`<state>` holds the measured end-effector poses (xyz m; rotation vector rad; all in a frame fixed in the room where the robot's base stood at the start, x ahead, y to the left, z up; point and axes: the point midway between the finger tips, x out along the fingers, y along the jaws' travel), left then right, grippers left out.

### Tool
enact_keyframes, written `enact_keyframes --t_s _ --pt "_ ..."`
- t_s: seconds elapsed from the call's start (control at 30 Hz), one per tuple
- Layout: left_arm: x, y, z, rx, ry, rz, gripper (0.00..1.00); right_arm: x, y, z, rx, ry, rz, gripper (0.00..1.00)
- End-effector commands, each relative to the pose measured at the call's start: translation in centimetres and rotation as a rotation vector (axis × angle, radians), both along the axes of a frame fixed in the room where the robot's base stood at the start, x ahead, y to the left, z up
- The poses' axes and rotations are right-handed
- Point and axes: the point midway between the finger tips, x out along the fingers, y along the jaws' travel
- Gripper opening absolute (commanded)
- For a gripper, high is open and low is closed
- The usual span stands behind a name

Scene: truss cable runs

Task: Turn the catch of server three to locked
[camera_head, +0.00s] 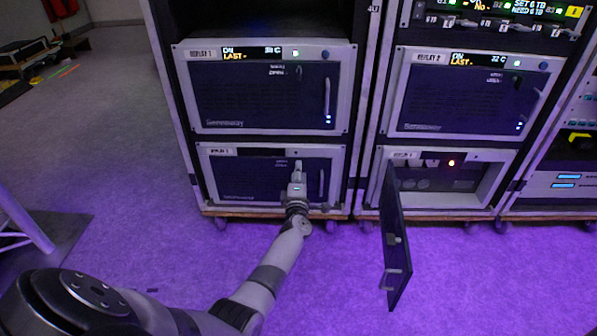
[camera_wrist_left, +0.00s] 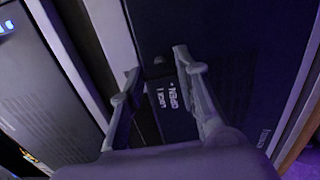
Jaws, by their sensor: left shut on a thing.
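The lower left unit (camera_head: 230,180) in the left rack has a shut dark door with a handle (camera_head: 321,183) at its right. Its label is too small to read, so I cannot confirm that it is server three. My left gripper (camera_head: 298,167) is at the upper right of this door, where the catch is. In the left wrist view, its fingers (camera_wrist_left: 157,62) are shut on the small dark catch (camera_wrist_left: 158,60). Printed lock and open marks (camera_wrist_left: 174,100) show upside down between the fingers. The catch is mostly hidden, and its angle cannot be told. My right gripper is not in view.
The lower right unit (camera_head: 460,200) has its door (camera_head: 394,240) swung open towards me, with a red light inside. Two shut replay units (camera_head: 265,95) (camera_head: 465,95) are above. Purple-lit floor (camera_head: 140,160) is free at the left.

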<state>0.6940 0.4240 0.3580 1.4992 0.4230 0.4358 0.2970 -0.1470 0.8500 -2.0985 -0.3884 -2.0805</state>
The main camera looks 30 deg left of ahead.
Motion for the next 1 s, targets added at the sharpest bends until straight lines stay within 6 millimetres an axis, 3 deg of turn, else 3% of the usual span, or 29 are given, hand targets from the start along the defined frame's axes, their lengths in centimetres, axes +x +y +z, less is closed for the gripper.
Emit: enact_keyframes --t_s 0.63,0.67,0.93,1.0 --pt "0.05 -0.12 -0.02 0.039 0.025 -0.003 0.02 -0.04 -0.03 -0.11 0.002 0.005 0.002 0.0" --pt "0.05 -0.12 -0.03 0.039 0.025 -0.003 0.32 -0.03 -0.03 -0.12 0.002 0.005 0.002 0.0" --pt "0.02 -0.06 -0.02 0.038 0.024 -0.001 0.5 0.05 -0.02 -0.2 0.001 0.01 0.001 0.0" --pt "0.02 -0.03 -0.01 0.038 0.024 -0.001 0.5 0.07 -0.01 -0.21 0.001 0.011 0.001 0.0"
